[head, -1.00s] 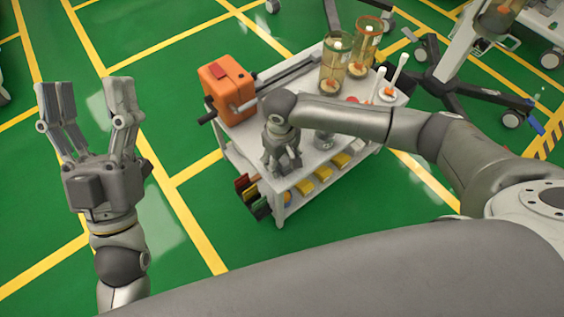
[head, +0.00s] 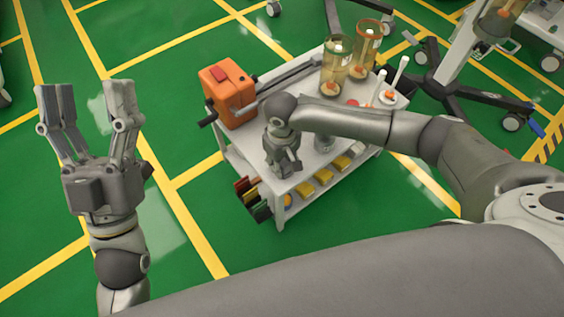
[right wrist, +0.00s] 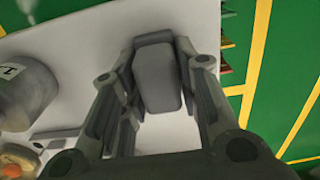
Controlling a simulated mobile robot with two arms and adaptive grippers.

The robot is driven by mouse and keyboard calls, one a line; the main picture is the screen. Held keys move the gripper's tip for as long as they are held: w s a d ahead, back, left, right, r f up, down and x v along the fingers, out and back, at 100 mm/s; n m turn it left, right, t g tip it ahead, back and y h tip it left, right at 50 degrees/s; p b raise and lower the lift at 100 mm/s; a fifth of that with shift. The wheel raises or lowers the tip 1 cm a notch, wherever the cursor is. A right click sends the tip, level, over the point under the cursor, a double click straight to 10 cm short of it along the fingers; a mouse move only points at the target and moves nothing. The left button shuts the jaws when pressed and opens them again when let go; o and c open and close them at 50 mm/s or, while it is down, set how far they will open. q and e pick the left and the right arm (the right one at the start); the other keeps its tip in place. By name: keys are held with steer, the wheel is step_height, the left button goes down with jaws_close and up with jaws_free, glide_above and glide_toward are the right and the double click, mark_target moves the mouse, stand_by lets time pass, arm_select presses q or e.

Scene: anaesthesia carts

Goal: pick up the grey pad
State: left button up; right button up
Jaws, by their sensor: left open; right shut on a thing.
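The grey pad (right wrist: 156,78) shows in the right wrist view as a dark grey rounded block between the fingers of my right gripper (right wrist: 160,90). The fingers lie along both its sides, over the white cart top (right wrist: 75,32). In the head view my right gripper (head: 284,165) points down at the cart's near left corner, and the pad is hidden or blends with the fingers there. I cannot tell whether the pad touches the cart top. My left gripper (head: 88,125) is open and empty, raised above the green floor at the left.
An orange box (head: 229,92) stands at the cart's back left. A metal cylinder (right wrist: 24,95) is beside the right gripper. Yellow bins (head: 323,175) line the front edge. A wheeled stand (head: 440,80) is at the right.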

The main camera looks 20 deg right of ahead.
mark_target(287, 161)
arm_select(q)
steer(key=shift+w, duration=0.1)
arm_select(e)
steer(key=shift+r, duration=0.2)
steer(key=shift+r, duration=0.15)
steer(key=r, duration=0.1)
steer(key=r+p, duration=0.1)
steer(key=d+r+p, duration=0.1)
steer(key=r, duration=0.1)
steer(key=shift+s+r, duration=0.1)
steer(key=shift+s, duration=0.25)
arm_select(q)
steer(key=w+a+f+g+y+p, duration=0.1)
steer(key=w+f+g+y+p, duration=0.25)
steer(key=f+g, duration=1.05)
steer(key=s+a+f+g+y+p, duration=0.1)
steer(key=s+a+f+g, duration=0.2)
steer(key=s+f, duration=0.4)
steer(key=s+a+f+n+g+y+p, duration=0.1)
steer(key=s+a+f+g+y, duration=0.1)
steer(key=s+f+g, duration=0.3)
step_height(287, 161, down, 3)
steer(key=shift+s+a+f+p, duration=0.1)
steer(key=shift+s+a+p, duration=0.35)
steer(key=shift+s, duration=0.5)
arm_select(e)
steer(key=s+d+r, duration=0.8)
steer(key=d, duration=0.1)
steer(key=shift+s+d, duration=0.15)
steer(key=shift+d, duration=0.2)
